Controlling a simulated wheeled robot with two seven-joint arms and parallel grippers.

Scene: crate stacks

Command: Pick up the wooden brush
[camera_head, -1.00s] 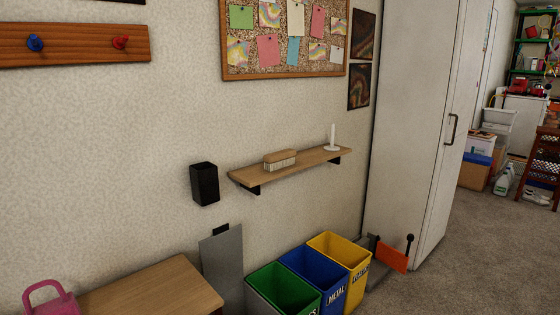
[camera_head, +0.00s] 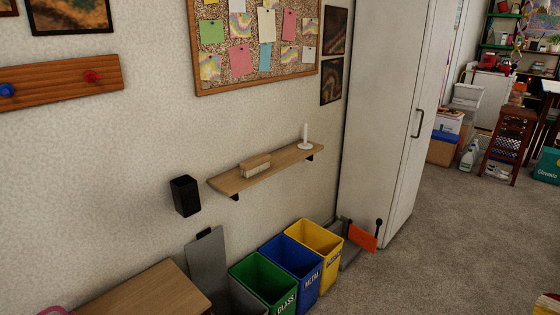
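The wooden brush (camera_head: 255,165) has a light brown wooden top and pale bristles below. It lies on the left half of a wooden wall shelf (camera_head: 229,184), bristles down. Neither of my grippers shows in the head view.
A white candle holder (camera_head: 305,141) stands at the shelf's right end. A black wall cup (camera_head: 185,196) hangs left of the shelf. Green (camera_head: 262,283), blue (camera_head: 290,262) and yellow (camera_head: 316,243) bins stand below. A wooden table (camera_head: 150,291) is at lower left.

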